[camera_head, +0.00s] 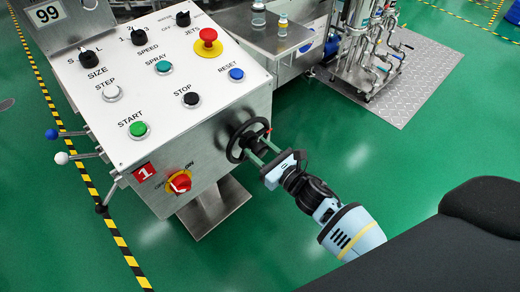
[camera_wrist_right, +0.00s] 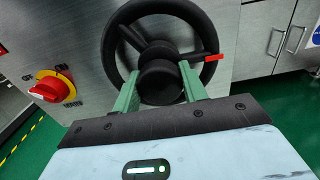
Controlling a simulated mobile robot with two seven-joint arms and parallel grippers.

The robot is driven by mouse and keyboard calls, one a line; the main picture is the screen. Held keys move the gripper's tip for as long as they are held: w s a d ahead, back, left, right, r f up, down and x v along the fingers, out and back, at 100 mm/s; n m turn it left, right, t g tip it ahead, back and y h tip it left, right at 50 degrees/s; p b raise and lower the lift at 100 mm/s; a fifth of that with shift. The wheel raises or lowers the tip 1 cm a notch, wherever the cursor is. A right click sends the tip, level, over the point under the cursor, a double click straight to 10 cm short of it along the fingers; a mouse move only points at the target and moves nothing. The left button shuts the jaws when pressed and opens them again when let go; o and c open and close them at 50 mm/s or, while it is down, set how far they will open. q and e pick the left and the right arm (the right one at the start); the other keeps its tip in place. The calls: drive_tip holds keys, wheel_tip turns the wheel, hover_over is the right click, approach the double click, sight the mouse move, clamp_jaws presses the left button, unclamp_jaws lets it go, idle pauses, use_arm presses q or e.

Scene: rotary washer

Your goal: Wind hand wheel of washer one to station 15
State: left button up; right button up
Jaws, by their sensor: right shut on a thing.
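The black hand wheel (camera_head: 233,153) sits on the right side of the steel washer cabinet, whose red plate (camera_head: 145,172) reads 1. In the right wrist view the wheel (camera_wrist_right: 108,55) has spokes, a round hub and a red pointer mark (camera_wrist_right: 211,58) at its right. My right gripper (camera_head: 259,151) reaches the wheel from the lower right. My left gripper is not in view.
The sloped panel holds several knobs and buttons, including a red emergency stop (camera_head: 208,42). A red rotary switch (camera_head: 180,182) sits on the front left of the wheel. Levers (camera_head: 62,158) stick out at the left. Green floor is open right of the cabinet.

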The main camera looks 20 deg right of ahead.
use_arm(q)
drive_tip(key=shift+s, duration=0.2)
use_arm(e)
drive_tip(key=shift+m, duration=0.8)
drive_tip(key=m, duration=0.2)
drive_tip(key=shift+m, duration=0.3)
drive_tip(key=m+p, duration=0.1)
drive_tip(key=m, duration=0.4)
drive_tip(key=m+p, duration=0.1)
drive_tip(key=m, duration=0.3)
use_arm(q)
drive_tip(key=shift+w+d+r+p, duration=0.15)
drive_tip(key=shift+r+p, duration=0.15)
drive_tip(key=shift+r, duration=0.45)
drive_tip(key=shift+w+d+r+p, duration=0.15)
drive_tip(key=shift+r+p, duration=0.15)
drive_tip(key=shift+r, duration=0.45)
use_arm(e)
drive_tip(key=shift+m, duration=2.2)
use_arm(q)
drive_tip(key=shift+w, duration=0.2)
use_arm(e)
drive_tip(key=o, duration=1.4)
drive_tip(key=shift+c, duration=0.2)
